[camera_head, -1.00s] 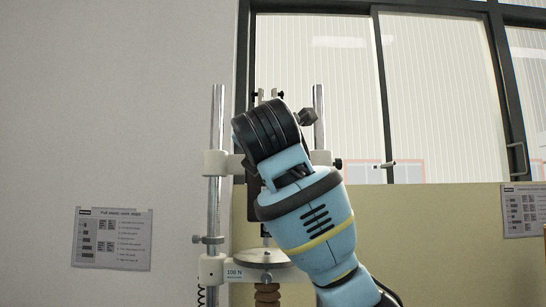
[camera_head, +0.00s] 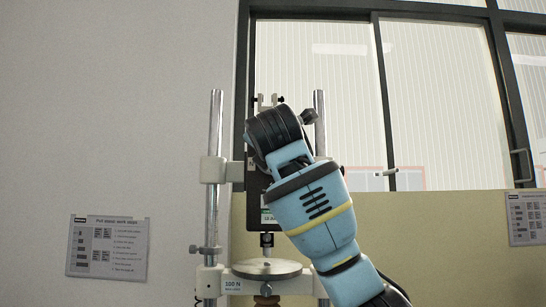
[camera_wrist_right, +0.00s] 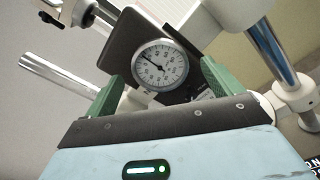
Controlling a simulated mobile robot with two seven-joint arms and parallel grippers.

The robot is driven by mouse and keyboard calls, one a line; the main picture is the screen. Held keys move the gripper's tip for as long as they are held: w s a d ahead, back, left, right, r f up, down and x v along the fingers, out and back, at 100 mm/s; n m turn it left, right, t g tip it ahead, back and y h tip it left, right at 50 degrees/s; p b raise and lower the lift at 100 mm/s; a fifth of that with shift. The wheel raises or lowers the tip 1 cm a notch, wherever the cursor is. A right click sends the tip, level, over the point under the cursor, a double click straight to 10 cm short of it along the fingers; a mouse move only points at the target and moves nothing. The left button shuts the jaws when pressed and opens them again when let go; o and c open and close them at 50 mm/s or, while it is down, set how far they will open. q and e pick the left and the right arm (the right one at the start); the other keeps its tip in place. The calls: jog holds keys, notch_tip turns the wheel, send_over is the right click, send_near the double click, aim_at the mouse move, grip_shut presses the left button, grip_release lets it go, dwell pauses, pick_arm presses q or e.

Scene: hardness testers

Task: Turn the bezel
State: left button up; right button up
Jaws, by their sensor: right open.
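The dial gauge (camera_wrist_right: 160,65) has a white face, a dark needle and a silver bezel around it. It sits on a dark plate (camera_wrist_right: 130,36) of the test stand. My right gripper (camera_wrist_right: 162,72) is open, with one green finger to the left of the dial and one to the right. The bezel shows between them with gaps at both sides; I cannot tell how far ahead of the fingertips it lies. In the head view my right wrist (camera_head: 272,134) is in front of the stand and hides the dial and the fingers. My left gripper is not in view.
The stand has two chrome columns (camera_head: 214,130) with white clamps and a round metal plate (camera_head: 266,268) below, on a base marked 100 N. An instruction sheet (camera_head: 108,248) hangs on the wall at left. A window is behind.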

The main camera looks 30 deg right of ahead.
jog(key=shift+w+d, duration=0.3)
jog(key=shift+w, duration=0.2)
jog(key=c, duration=1)
jog(key=shift+m, duration=2.5)
jog(key=o, duration=1)
jog(key=shift+s, duration=0.1)
